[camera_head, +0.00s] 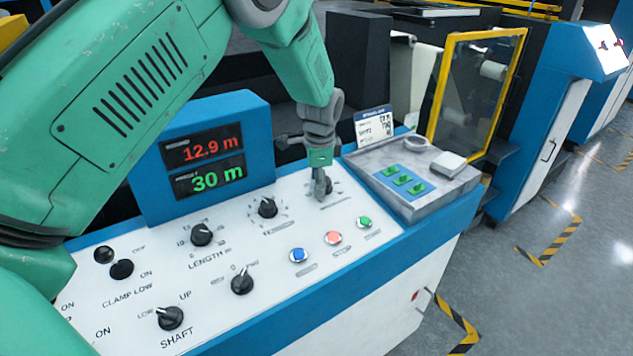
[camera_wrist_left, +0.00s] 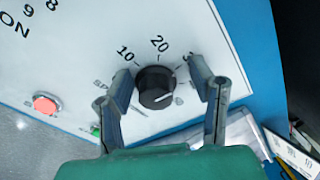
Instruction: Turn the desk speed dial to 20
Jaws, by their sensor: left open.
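The speed dial is a black round knob with a pale mark; in the left wrist view the dial (camera_wrist_left: 155,84) sits on the white panel. The numbers 10 and 20 are printed at its upper left and top. The pale mark shows on the lower right side of the knob, away from the 20. My left gripper (camera_wrist_left: 160,82) is open, with one finger on each side of the dial; I cannot tell whether they touch it. In the head view my left gripper (camera_head: 320,184) points down over the dial and mostly hides it. My right gripper is not in view.
Other black knobs stand nearby, including the length knob (camera_head: 201,234) and another knob (camera_head: 267,207). Blue (camera_head: 298,256), red (camera_head: 333,238) and green (camera_head: 364,222) buttons lie in front. A display (camera_head: 205,163) reads 12.9 m and 30 m.

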